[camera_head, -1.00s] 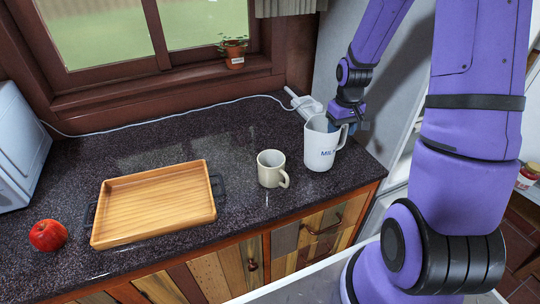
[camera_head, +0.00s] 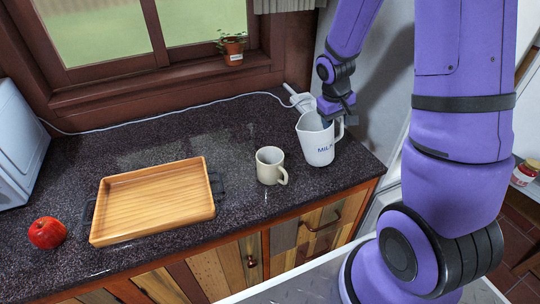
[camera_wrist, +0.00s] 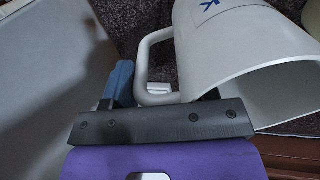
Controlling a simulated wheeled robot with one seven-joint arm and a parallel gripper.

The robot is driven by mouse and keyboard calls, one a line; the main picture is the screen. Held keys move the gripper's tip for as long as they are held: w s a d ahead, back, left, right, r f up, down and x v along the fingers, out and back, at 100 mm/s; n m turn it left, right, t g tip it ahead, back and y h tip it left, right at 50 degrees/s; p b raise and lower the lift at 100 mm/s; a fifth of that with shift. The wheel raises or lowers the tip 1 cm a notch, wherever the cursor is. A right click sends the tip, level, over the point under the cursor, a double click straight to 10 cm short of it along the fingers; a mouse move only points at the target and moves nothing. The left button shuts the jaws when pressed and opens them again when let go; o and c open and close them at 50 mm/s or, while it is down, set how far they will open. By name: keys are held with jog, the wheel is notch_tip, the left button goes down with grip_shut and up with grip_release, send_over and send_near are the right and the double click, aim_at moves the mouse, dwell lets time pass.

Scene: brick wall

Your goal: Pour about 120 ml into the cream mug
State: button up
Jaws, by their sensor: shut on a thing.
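The cream mug (camera_head: 268,168) stands upright on the dark counter, its handle toward the lower right. How much is in it cannot be told. A white pitcher marked with blue "MILK" lettering (camera_head: 317,150) is to the right of the mug, apart from it, leaning slightly left toward it. My gripper (camera_head: 336,108) is shut on the pitcher's handle at its right side. In the wrist view the pitcher (camera_wrist: 235,40) fills the right, with its handle by my gripper (camera_wrist: 165,95). The pitcher's contents are not visible, and no stream shows.
A wooden tray (camera_head: 150,232) lies left of the mug, over a dark rack. A red apple (camera_head: 47,233) is at the far left. A white cord (camera_head: 170,117) runs along the back to a white plug (camera_head: 303,101). A potted plant (camera_head: 232,48) sits on the windowsill.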

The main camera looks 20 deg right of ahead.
aim_at(302, 131)
jog(key=shift+a+r+h, duration=0.5)
jog(key=shift+a+h, duration=0.25)
jog(key=shift+h, duration=0.05)
jog(key=a+h, duration=0.2)
jog(key=a+r+h, duration=0.1)
jog(key=a+h, duration=0.2)
jog(key=shift+w+r, duration=0.1)
jog(key=shift+r, duration=0.05)
jog(key=shift+a+r+h, duration=0.2)
jog(key=shift+r+h, duration=0.3)
jog(key=shift+a+r+h, duration=0.4)
jog(key=shift+r+h, duration=0.1)
jog(key=shift+h, duration=0.1)
jog(key=shift+a+r+h+p, duration=0.45)
jog(key=shift+a+r+h, duration=0.25)
jog(key=shift+h, duration=0.1)
jog(key=shift+a+r+h+p, duration=0.6)
jog(key=shift+a+h+p, duration=0.25)
jog(key=shift+a+h, duration=0.1)
dwell(0.9)
jog(key=shift+d, duration=0.1)
